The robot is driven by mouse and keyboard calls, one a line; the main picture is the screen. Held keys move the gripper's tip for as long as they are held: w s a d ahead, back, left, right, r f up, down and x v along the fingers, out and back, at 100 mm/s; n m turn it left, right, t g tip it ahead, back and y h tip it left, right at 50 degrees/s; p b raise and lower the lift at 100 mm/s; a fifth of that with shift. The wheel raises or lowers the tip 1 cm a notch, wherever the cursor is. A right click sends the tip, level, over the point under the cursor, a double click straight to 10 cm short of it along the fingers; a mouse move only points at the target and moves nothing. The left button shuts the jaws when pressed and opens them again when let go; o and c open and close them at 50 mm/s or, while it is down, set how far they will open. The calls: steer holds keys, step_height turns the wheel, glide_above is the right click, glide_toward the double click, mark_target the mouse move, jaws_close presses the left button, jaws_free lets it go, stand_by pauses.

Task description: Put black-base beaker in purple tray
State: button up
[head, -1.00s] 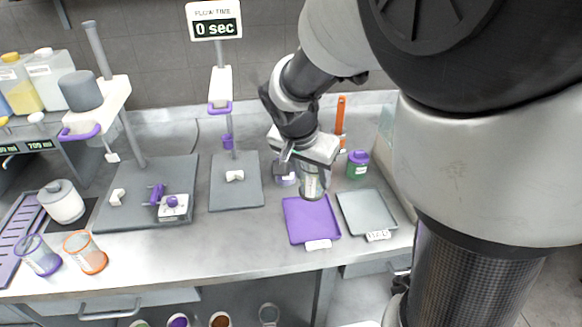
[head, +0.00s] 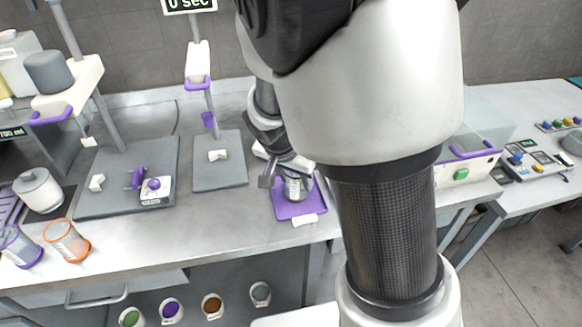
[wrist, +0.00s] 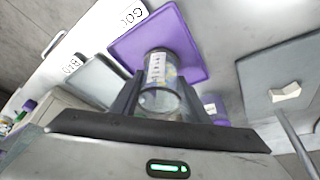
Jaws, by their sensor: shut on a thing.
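My gripper (head: 284,176) is shut on a clear beaker (head: 297,188), with a finger on either side of it. In the wrist view the beaker (wrist: 162,85) shows its printed scale between the fingers (wrist: 160,98). The purple tray (head: 296,211) lies on the bench under the beaker, and it fills the area behind the beaker in the wrist view (wrist: 130,48). The beaker is over the tray; I cannot tell whether its base touches it. The base colour is not clear. My arm hides part of the tray's surroundings in the head view.
A grey tray (wrist: 88,92) with a label lies beside the purple tray. A purple-rimmed beaker (head: 18,247) and an orange-rimmed beaker (head: 67,240) stand at the left. A grey stand base (head: 219,172) is left of the purple tray.

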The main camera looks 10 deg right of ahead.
steer(key=o, duration=1.2)
steer(key=shift+f, duration=0.1)
steer(key=shift+a+r+p, duration=0.15)
steer(key=shift+r+p, duration=0.15)
steer(key=shift+r, duration=0.3)
steer(key=p+v, duration=0.2)
steer(key=v, duration=0.8)
steer(key=shift+s+d+r+n+t+y, duration=0.45)
steer(key=shift+s+r+n, duration=1.1)
steer(key=shift+s, duration=1)
steer(key=shift+s+d+r+n+t+y, duration=0.45)
steer(key=shift+s+r+n, duration=0.75)
steer(key=shift+s+r, duration=1.05)
steer(key=shift+s+d+r+n+t+y, duration=0.2)
steer(key=shift+s+d+r+n+y, duration=0.45)
steer(key=shift+s+r+n, duration=1.5)
steer(key=shift+s+f+m, duration=0.65)
steer(key=shift+s+m, duration=0.05)
steer(key=shift+m, duration=0.1)
